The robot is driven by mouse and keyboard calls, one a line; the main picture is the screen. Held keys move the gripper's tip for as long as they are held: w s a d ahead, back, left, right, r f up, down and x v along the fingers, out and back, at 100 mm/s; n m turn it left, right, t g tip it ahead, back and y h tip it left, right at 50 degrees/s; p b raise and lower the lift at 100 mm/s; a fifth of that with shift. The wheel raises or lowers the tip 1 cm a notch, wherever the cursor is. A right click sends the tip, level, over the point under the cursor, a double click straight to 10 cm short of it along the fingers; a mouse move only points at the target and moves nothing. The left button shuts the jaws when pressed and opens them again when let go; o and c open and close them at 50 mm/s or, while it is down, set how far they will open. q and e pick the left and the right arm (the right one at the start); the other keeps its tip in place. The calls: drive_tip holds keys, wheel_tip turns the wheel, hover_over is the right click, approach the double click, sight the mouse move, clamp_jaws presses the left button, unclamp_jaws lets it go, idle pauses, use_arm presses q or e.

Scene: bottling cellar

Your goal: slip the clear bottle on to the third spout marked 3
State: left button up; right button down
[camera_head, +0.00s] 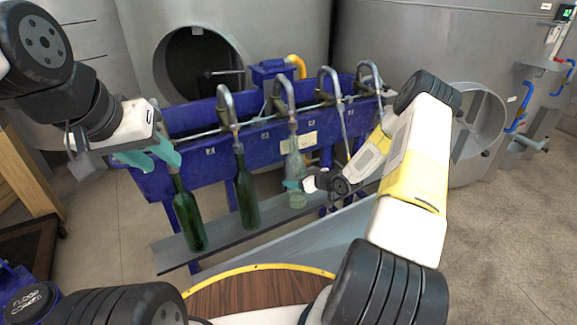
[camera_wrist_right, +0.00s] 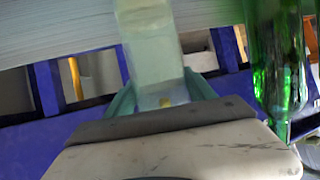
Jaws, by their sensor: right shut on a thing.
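The clear bottle (camera_head: 295,172) stands roughly upright below a bent metal spout (camera_head: 284,92) on the blue filler. The spout's tube comes down to the bottle's neck; I cannot tell how far inside it is. The number on this spout is not readable. My right gripper (camera_head: 294,185) is shut around the clear bottle. In the right wrist view the pale bottle (camera_wrist_right: 155,45) sits between the teal fingers. My left gripper (camera_head: 155,154) is by the top of the leftmost green bottle (camera_head: 188,218); whether its fingers are closed is unclear.
Another green bottle (camera_head: 247,195) hangs under the spout (camera_head: 227,105) to the left and shows close beside my right gripper in the wrist view (camera_wrist_right: 278,60). Two spouts to the right (camera_head: 330,85) have no bottle. A grey shelf (camera_head: 225,240) runs below the bottles.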

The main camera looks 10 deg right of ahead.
drive_tip(key=shift+f, duration=0.35)
drive_tip(key=shift+c, duration=1.2)
unclamp_jaws()
drive_tip(key=shift+s+f, duration=0.1)
drive_tip(key=shift+s, duration=0.05)
drive_tip(key=v, duration=0.7)
drive_tip(key=s+d+r+m+g+h, duration=0.1)
drive_tip(key=s+r+h, duration=0.2)
drive_tip(key=r, duration=0.9)
drive_tip(key=s+d+r+m+g+h, duration=0.1)
drive_tip(key=s+d+r+h, duration=0.2)
drive_tip(key=r, duration=0.9)
drive_tip(key=s+a+r+m, duration=0.1)
drive_tip(key=s+a+r, duration=0.2)
drive_tip(key=s, duration=0.5)
drive_tip(key=s+a+r+m+g, duration=0.1)
drive_tip(key=s+a+r, duration=0.3)
drive_tip(key=s, duration=0.5)
drive_tip(key=s+a+r+m+g+y, duration=0.1)
drive_tip(key=s+a+r, duration=0.3)
drive_tip(key=s, duration=0.4)
drive_tip(key=shift+s+r+m, duration=0.4)
drive_tip(key=shift+r, duration=0.3)
